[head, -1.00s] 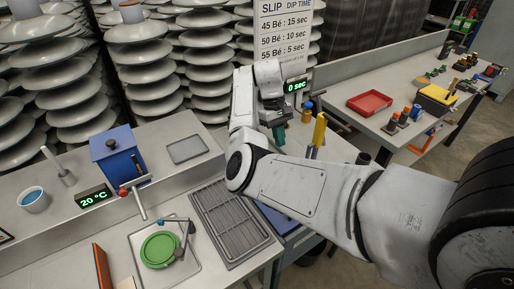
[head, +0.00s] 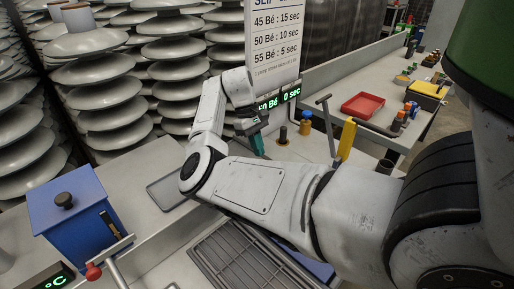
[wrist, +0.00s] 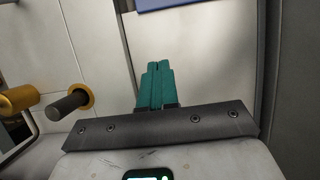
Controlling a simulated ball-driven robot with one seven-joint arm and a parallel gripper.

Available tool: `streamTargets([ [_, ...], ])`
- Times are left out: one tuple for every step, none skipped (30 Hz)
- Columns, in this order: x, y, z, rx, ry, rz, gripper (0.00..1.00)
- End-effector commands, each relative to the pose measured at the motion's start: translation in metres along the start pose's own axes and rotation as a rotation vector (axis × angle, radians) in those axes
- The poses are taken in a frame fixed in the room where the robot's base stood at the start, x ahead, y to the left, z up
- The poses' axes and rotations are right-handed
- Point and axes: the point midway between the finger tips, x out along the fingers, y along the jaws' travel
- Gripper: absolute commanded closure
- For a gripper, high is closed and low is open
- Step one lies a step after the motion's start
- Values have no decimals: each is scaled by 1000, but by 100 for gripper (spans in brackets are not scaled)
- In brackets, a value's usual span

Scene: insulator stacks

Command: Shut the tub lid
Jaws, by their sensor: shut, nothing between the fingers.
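My gripper (head: 258,144) has teal fingers, shut and empty, above the pale bench by the slip-time sign. In the wrist view the fingers (wrist: 157,78) are together, pointing at a pale panel, with no contact visible. A blue box (head: 80,225) with a dark knob (head: 64,200) on its flat top stands at the left of the head view; the top looks seated. Another blue surface (head: 318,268) shows partly behind my arm, beside the grey rack. I cannot tell which blue thing is the tub, and no raised lid is clearly visible.
A grey slatted rack (head: 245,262) lies in front. A red tray (head: 363,105) is on the far bench. Stacked insulators fill the back.

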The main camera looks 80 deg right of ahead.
Motion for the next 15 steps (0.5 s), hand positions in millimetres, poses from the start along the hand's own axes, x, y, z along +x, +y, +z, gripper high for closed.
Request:
streamTargets([
  [12, -1, 0, -1, -3, -1, 100],
  [18, -1, 0, -1, -3, -2, 100],
  [25, -1, 0, -1, -2, -1, 100],
  [31, -1, 0, -1, -2, -2, 100],
  [37, -1, 0, -1, -2, -2, 100],
  [45, -1, 0, -1, -1, -1, 100],
  [51, -1, 0, -1, -1, -2, 100],
  [56, -1, 0, -1, -1, -2, 100],
  [64, -1, 0, -1, -1, -2, 100],
  [70, -1, 0, -2, -2, -2, 100],
  [69, -1, 5, 0, 1, 0, 100],
  [70, -1, 11, 2, 1, 0, 100],
  [72, -1, 15, 2, 1, 0, 100],
  [73, -1, 19, 2, 0, 0, 100],
  [75, -1, 23, 2, 0, 0, 100],
])
